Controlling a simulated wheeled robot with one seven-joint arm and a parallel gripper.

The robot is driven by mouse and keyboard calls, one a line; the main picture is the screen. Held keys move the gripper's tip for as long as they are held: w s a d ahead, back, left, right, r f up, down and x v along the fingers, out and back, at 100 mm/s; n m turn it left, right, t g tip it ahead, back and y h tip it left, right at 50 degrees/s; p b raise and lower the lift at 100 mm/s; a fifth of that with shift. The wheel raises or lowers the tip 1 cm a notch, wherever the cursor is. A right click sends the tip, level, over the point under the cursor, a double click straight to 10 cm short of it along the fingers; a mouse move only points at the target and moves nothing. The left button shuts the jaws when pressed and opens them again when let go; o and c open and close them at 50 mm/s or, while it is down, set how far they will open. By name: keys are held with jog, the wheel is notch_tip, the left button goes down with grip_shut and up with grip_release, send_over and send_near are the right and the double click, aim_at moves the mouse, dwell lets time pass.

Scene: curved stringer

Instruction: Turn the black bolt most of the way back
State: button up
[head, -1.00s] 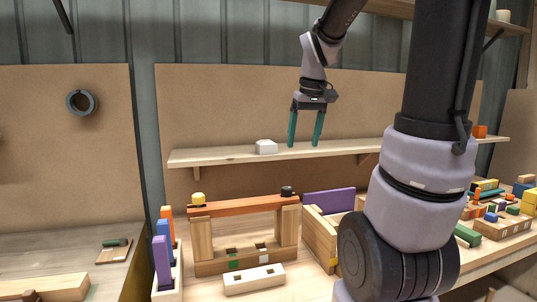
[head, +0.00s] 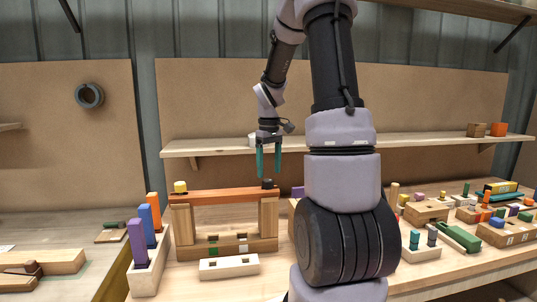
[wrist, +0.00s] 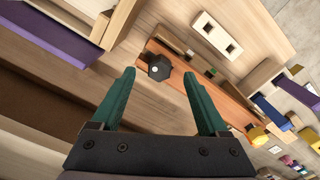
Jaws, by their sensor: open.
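The black bolt (head: 267,184) stands at the right end of the orange-brown beam (head: 222,195), which rests on two wooden posts. In the wrist view the bolt (wrist: 159,67) has a dark, faceted head with a small light dot at its middle. My gripper (head: 268,176) has two teal fingers pointing down, open and empty, close above the bolt in the head view. In the wrist view the bolt lies between the lines of the fingers, beyond their tips (wrist: 158,75), apart from them. A yellow bolt (head: 180,187) stands at the beam's left end.
A white block with two holes (head: 229,267) lies in front of the frame. A rack with purple, blue and orange pegs (head: 149,272) stands at left. A shelf (head: 400,143) runs behind my gripper. Several toy blocks (head: 460,238) crowd the right side.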

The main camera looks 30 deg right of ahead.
aim_at(269, 181)
jog(key=shift+f, duration=2)
grip_shut()
